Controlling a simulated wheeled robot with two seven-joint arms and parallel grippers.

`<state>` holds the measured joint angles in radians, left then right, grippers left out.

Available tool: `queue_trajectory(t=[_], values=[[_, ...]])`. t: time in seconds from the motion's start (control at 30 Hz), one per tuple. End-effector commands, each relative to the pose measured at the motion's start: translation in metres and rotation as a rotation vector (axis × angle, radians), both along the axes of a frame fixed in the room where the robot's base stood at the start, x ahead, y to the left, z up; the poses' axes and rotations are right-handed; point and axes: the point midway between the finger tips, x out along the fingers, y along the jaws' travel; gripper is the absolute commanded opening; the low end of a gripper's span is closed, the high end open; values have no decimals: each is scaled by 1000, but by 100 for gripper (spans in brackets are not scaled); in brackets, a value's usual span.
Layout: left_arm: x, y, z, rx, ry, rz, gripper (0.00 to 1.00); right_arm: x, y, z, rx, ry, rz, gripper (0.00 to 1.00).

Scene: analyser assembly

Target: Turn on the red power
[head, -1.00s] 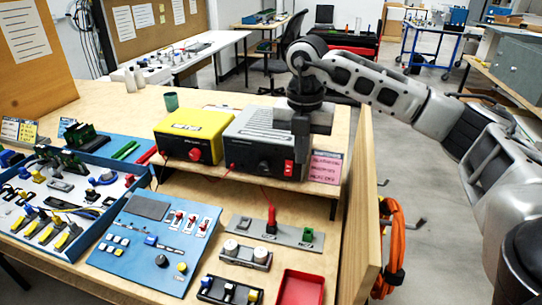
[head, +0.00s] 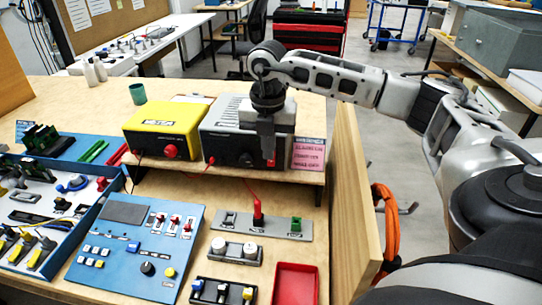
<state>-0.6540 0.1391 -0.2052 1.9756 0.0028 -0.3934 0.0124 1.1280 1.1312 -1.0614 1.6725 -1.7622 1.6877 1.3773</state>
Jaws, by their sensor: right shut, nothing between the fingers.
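The grey power box (head: 221,140) stands on the raised wooden shelf, right of a yellow box (head: 160,131). A small strip of its red power switch (head: 271,163) shows at the right of its front face. My right gripper (head: 267,158) points down in front of that face, its fingers together and empty. Its fingertips are at the switch and hide most of it. I cannot tell whether they touch it or which way the switch is set. My left gripper is not in view.
A pink label card (head: 308,154) stands right beside the gripper. A blue control panel (head: 135,245), a grey plate (head: 275,228) with red and green parts, and a red tray (head: 295,284) lie below the shelf. A wooden side panel (head: 350,210) rises on the right.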

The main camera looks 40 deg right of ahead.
Motion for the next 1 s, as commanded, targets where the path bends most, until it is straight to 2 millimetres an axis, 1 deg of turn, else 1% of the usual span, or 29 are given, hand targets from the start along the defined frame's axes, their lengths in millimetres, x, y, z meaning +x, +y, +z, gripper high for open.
queue_trajectory(t=[0.03, 0.1, 0.23, 0.3, 0.37, 0.5, 0.67, 1.0], values=[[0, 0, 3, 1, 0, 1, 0, -1, 0, -11, 0, 6, -1, 0], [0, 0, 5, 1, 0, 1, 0, -1, -1, -27, 0, 6, 0, 0], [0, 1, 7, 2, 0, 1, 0, 0, -1, -54, 0, 4, 0, 0], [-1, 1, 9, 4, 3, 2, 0, 9, -11, -53, 0, 0, -5, 0], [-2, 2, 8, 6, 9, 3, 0, 14, -18, -55, 0, 0, -5, 0], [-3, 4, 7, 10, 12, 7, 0, 22, -27, -59, 1, 1, -3, 0], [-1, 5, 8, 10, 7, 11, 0, 25, -31, -61, 0, 0, -1, 0], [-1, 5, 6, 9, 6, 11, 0, 26, -31, -62, -2, -3, 1, 0]])
